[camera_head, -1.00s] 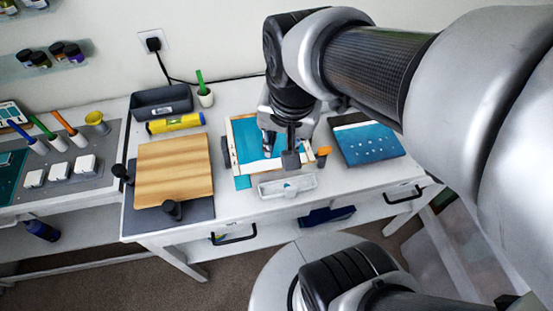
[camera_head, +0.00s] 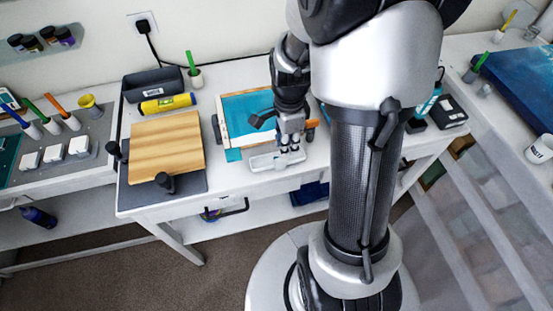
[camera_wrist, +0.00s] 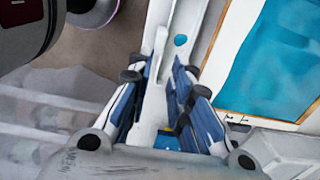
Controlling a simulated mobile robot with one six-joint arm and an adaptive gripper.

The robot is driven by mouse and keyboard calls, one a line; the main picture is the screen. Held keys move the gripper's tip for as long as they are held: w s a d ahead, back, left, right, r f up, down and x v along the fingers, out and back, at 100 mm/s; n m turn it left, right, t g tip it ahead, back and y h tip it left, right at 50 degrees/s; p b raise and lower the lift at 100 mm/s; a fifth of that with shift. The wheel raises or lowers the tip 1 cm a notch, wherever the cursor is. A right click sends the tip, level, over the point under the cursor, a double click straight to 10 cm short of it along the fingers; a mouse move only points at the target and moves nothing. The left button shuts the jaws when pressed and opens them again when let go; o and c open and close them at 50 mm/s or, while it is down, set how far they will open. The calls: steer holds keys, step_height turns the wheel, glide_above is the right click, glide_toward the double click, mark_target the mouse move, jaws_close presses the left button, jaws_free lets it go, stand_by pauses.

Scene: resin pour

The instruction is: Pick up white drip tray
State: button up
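The white drip tray (camera_head: 262,163) lies on the white table, along the front side of the framed blue panel. My gripper (camera_head: 290,146) points down over the tray's right part and hides some of it. In the wrist view, the tray (camera_wrist: 155,105) runs between the blue-padded fingers of my gripper (camera_wrist: 160,85), with fingers on both sides of it. The fingers are apart; contact with the tray's walls is not clear. A small blue spot shows on the tray.
The framed blue panel (camera_head: 245,105) is right behind the tray. A wooden board (camera_head: 165,147) on a dark base with black clamps stands to the left. A yellow tube (camera_head: 168,104) and a dark bin (camera_head: 152,84) are farther back. The table's front edge is close.

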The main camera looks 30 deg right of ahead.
mark_target(285, 162)
step_height(285, 162, down, 9)
steer(key=b, duration=0.3)
steer(key=shift+a+f, duration=0.15)
steer(key=shift+s, duration=0.1)
jaws_close()
